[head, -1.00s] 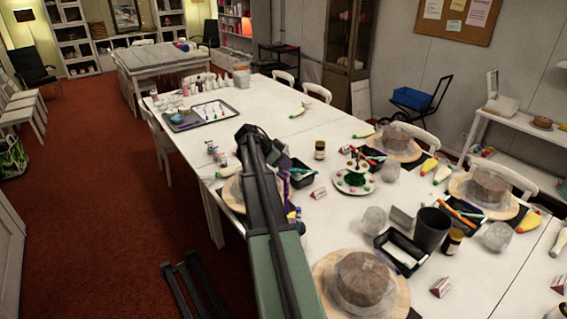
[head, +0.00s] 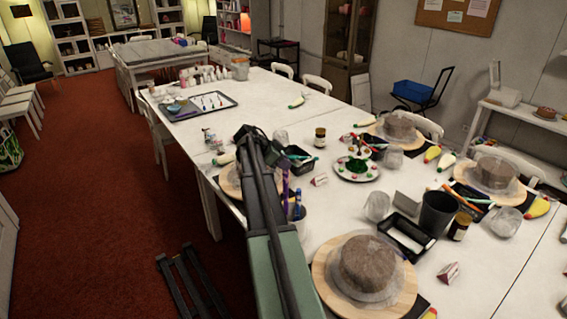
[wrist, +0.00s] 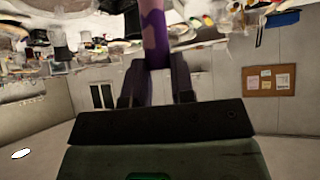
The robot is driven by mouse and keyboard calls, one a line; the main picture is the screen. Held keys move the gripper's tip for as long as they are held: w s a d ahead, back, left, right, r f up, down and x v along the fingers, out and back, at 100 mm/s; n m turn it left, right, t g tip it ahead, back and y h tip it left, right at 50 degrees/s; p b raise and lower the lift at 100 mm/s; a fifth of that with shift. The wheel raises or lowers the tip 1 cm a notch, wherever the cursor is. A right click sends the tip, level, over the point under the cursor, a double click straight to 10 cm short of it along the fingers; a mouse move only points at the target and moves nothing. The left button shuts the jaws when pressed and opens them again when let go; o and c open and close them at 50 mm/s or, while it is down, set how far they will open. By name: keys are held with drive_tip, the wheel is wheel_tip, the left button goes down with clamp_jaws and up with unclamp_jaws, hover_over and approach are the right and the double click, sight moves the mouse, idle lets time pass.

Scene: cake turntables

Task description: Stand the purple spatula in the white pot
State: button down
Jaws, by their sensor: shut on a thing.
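In the wrist view my gripper (wrist: 156,72) is shut on the purple spatula (wrist: 154,35), which extends from the fingers toward the picture's top edge. The spatula's outer end is cut off there. In the head view a thin upright purple strip, apparently the spatula (head: 285,188), shows just right of my arm. The gap between spatula and pot cannot be judged.
A brown cake (head: 368,262) on a round board is right of my arm. A black tray (head: 405,238), dark cup (head: 437,213) and brown bottle (head: 460,226) stand beyond it. A black box (head: 298,160) is behind the pot. Red floor lies left of the table.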

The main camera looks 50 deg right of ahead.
drive_tip(key=shift+f+b, duration=2)
drive_tip(key=shift+f, duration=0.4)
drive_tip(key=c, duration=0.9)
unclamp_jaws()
drive_tip(key=shift+r, duration=0.15)
drive_tip(key=p, duration=0.8)
approach(284, 173)
drive_tip(key=shift+w+r, duration=0.1)
drive_tip(key=shift+w, duration=0.35)
